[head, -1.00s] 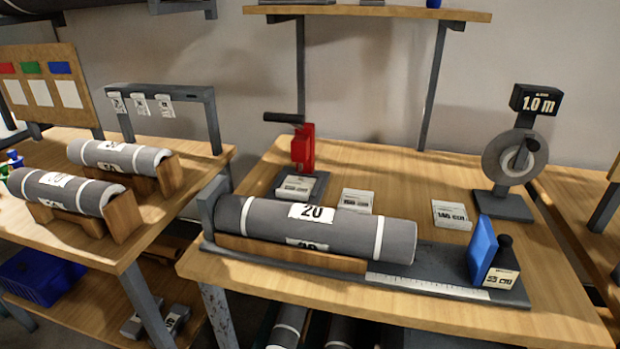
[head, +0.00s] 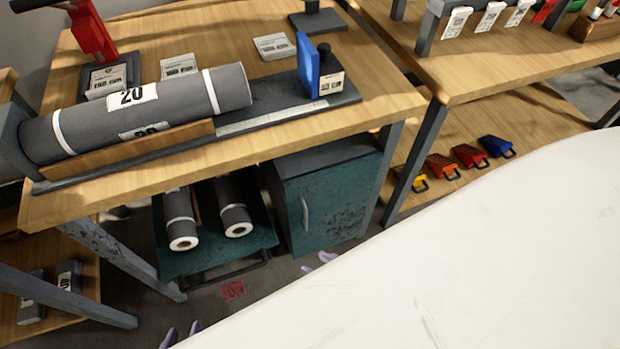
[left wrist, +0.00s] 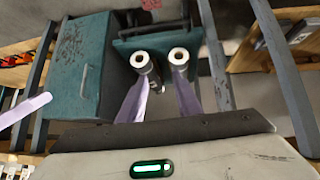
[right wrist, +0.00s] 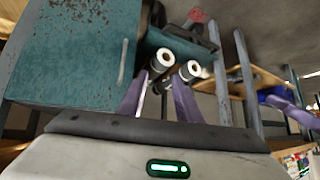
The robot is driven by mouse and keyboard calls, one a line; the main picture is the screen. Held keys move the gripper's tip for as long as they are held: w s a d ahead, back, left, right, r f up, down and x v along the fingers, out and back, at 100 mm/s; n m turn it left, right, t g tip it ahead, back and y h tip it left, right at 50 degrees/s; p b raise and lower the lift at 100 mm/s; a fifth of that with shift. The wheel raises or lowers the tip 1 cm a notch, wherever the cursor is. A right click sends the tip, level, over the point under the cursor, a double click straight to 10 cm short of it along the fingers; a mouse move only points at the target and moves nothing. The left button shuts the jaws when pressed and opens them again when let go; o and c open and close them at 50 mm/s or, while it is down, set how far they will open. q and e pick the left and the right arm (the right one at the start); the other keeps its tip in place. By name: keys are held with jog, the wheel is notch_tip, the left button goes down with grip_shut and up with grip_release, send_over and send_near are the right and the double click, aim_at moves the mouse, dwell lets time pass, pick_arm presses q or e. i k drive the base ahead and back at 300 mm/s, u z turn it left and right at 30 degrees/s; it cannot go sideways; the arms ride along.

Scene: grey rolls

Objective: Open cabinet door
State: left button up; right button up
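The cabinet (head: 292,169) stands under the workbench, right of the grey rolls in the head view. Its teal, worn door (head: 330,215) looks shut, with a pale upright handle (head: 304,214) near its left edge. The handle also shows in the left wrist view (left wrist: 84,78) and the right wrist view (right wrist: 123,62). My left gripper (head: 181,333) is low, in front of and left of the cabinet. My right gripper (head: 317,263) is just below the cabinet in the picture, nearer the door. Both have purple fingers spread apart, empty, and neither touches the handle.
Two grey rolls (head: 178,215) lie in a teal tray (head: 205,256) left of the cabinet. The bench leg (head: 381,172) stands right of it. The bench top (head: 235,137) overhangs, carrying a large roll (head: 95,119). A red floor mark (head: 233,289) lies before the tray.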

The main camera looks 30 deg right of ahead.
aim_at(327, 208)
jog(key=u, duration=0.2)
jog(key=k, duration=0.75)
jog(key=z, duration=0.95)
jog(key=i, duration=0.55)
jog(key=z, duration=2.6)
jog(key=k, duration=1.85)
jog(key=u, duration=2.4)
jog(key=i, duration=0.5)
jog(key=z, duration=0.1)
